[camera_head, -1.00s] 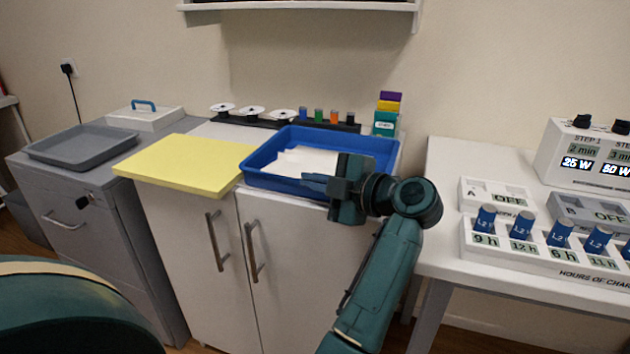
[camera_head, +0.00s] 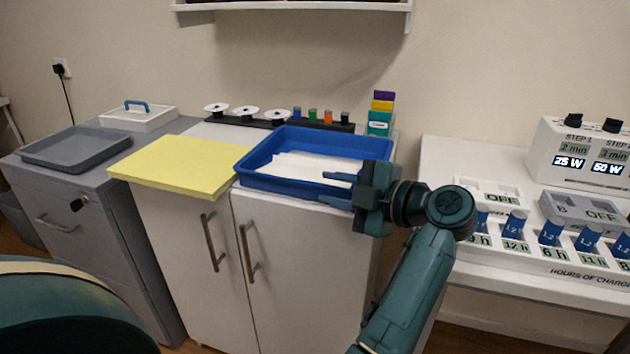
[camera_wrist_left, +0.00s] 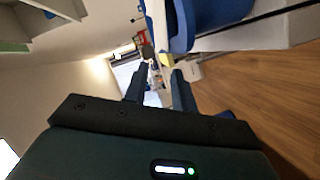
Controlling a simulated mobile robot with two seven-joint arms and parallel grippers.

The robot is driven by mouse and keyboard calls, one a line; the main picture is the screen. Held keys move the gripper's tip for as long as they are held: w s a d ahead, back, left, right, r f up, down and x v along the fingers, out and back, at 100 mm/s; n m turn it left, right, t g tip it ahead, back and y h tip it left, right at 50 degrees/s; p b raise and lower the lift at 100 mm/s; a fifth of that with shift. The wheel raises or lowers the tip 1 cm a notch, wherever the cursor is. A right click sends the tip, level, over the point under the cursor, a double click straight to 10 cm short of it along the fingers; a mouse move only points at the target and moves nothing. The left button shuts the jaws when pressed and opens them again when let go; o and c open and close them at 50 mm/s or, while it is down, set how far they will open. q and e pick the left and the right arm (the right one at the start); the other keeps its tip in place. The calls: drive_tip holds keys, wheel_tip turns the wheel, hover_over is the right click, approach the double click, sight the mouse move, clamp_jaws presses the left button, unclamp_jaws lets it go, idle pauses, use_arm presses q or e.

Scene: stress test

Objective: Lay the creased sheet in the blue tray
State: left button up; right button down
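The white creased sheet (camera_head: 300,167) lies inside the blue tray (camera_head: 262,183), on its floor. The tray stands on the white cabinet, and its front right corner is partly hidden by my left gripper. My left gripper (camera_head: 338,190) is at that corner, its fingers pointing left, apart and with nothing seen between them. The left wrist view also shows the two spread fingers (camera_wrist_left: 160,82), with the blue tray (camera_wrist_left: 205,15) close beside them at the top. My right gripper is not in view.
A yellow slab (camera_head: 180,166) lies left of the blue tray. A grey tray (camera_head: 75,148) and a white lidded box (camera_head: 138,117) sit farther left. A dark rack (camera_head: 262,122) of spools and small bottles stands behind the tray. A white table (camera_head: 440,225) with devices is at right.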

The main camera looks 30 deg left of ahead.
use_arm(q)
drive_tip(key=v, duration=0.7)
drive_tip(key=shift+d+p, duration=0.2)
drive_tip(key=shift+p, duration=0.25)
